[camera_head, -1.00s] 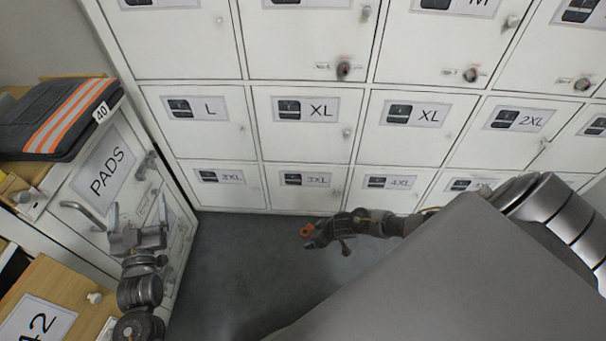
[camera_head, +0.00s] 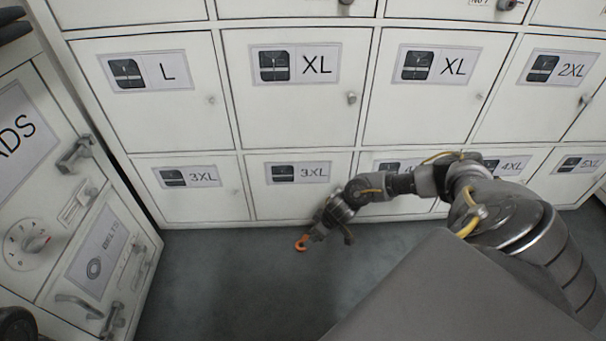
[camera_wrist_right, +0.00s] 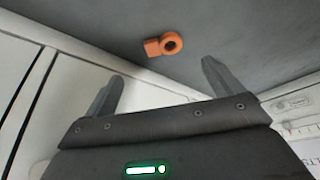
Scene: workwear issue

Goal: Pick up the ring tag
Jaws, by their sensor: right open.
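The orange ring tag (camera_head: 300,244) lies on the grey floor in front of the lower lockers. In the right wrist view the tag (camera_wrist_right: 153,48) shows a ring at one end and a blocky tab at the other. My right gripper (camera_wrist_right: 162,72) is open, with its two fingers apart and nothing between them. The tag appears beyond the fingertips, apart from them. In the head view my right gripper (camera_head: 322,233) is low beside the tag and partly covers its edge. My left gripper is not in view.
White lockers (camera_head: 293,110) with size labels stand behind the tag. A white cabinet (camera_head: 65,200) with handles, a dial and a belts label stands at left. The floor (camera_head: 220,285) around the tag looks clear.

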